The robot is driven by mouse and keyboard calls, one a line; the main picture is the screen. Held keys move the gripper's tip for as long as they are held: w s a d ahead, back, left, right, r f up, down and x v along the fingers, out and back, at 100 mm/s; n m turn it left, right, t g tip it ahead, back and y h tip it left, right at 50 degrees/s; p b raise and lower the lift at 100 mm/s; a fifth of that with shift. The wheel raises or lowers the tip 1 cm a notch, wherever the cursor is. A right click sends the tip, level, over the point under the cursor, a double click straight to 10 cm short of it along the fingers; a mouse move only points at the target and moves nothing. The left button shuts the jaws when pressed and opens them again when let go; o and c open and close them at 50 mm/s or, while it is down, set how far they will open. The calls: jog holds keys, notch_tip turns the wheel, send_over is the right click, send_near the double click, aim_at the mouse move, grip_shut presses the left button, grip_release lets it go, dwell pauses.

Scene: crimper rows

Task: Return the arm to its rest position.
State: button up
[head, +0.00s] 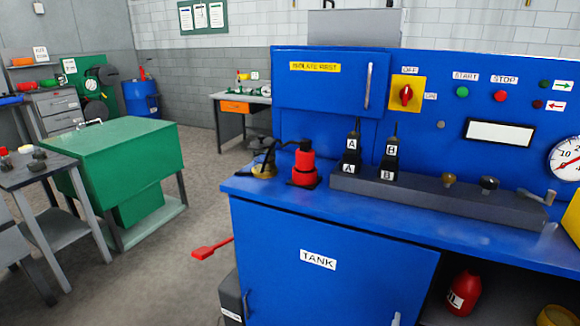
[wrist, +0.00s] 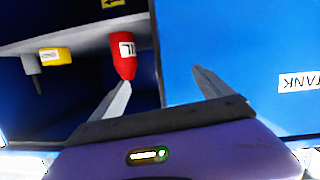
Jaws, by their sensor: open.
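My gripper (wrist: 160,88) shows in the wrist view with its two grey fingers spread wide apart and nothing between them. It faces the front of the blue bench, whose picture is turned over in that view. The blue door with the TANK label (wrist: 300,81) is on the right of the fingers. The open shelf space with a red bottle (wrist: 124,58) is on the left, the bottle beyond the left finger. I cannot tell how far the fingertips are from the bench. The gripper and arm do not show in the head view.
In the head view, the blue bench (head: 310,225) fills the right side, with a red jack-like unit (head: 303,167) and labelled A and B levers on top. A green cabinet (head: 120,158) stands left. A red-headed tool (head: 210,250) lies near the bench. Grey floor (head: 165,275) lies between.

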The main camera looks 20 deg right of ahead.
jog(key=s+a+r+n+t+y, duration=0.1)
jog(key=s+a+n+t+y, duration=0.25)
jog(key=a, duration=0.55)
jog(key=s+a+r+n+t+y, duration=0.2)
jog(key=s+a+n+t+y, duration=0.15)
jog(key=a, duration=0.45)
jog(key=s+a+r+n+y, duration=0.1)
jog(key=s+a+r+y, duration=0.1)
jog(key=s, duration=0.6)
jog(key=s+a+r+n+g+y, duration=0.1)
jog(key=s+a+y, duration=0.1)
jog(key=s+a, duration=0.3)
jog(key=s, duration=0.3)
jog(key=shift+s+r+y, duration=0.4)
